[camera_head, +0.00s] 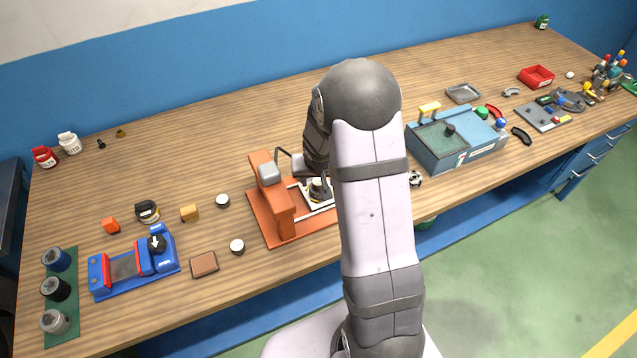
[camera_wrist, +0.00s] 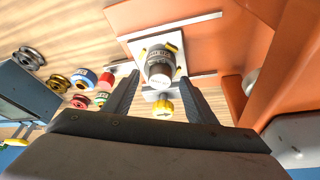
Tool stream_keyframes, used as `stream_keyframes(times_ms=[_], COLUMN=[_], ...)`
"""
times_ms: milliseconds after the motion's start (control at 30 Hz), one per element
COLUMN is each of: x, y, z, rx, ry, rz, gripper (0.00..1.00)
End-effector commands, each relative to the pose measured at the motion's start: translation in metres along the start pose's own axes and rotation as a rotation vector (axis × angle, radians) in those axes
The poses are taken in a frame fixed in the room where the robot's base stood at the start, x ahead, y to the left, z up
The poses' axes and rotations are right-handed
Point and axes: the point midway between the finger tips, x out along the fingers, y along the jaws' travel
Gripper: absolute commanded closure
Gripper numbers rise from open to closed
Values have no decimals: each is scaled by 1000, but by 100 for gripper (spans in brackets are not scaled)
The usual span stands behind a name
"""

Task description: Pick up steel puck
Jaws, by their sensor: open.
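A dark grey, short cylinder with a pale label and a light end face (camera_wrist: 160,68), which looks like the steel puck, sits on a white plate with yellow corner pieces in the orange press. It also shows in the head view (camera_head: 318,188), partly hidden by my arm. My gripper (camera_wrist: 159,77) is open, with one finger on each side of the cylinder in the wrist view. I cannot tell whether the fingers touch it. The label is too small to read. A yellow-capped knob (camera_wrist: 163,108) shows between the fingers, nearer the palm.
The orange press (camera_head: 281,207) has an upright column beside my gripper. Two small light-topped discs (camera_head: 222,201) (camera_head: 237,246) and a blue vise-like fixture (camera_head: 133,262) stand to the left. A grey-blue machine (camera_head: 455,140) stands to the right. The back middle of the table is clear.

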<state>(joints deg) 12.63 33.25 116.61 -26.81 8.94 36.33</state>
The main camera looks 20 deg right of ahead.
Motion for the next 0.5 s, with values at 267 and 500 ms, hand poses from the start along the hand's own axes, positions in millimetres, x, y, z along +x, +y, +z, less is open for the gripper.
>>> stream_keyframes(times_ms=[267, 500], x=[2, 2], y=[0, 0], z=[0, 0], rx=[0, 0], ry=[1, 0], rz=[0, 0], gripper=[49, 98])
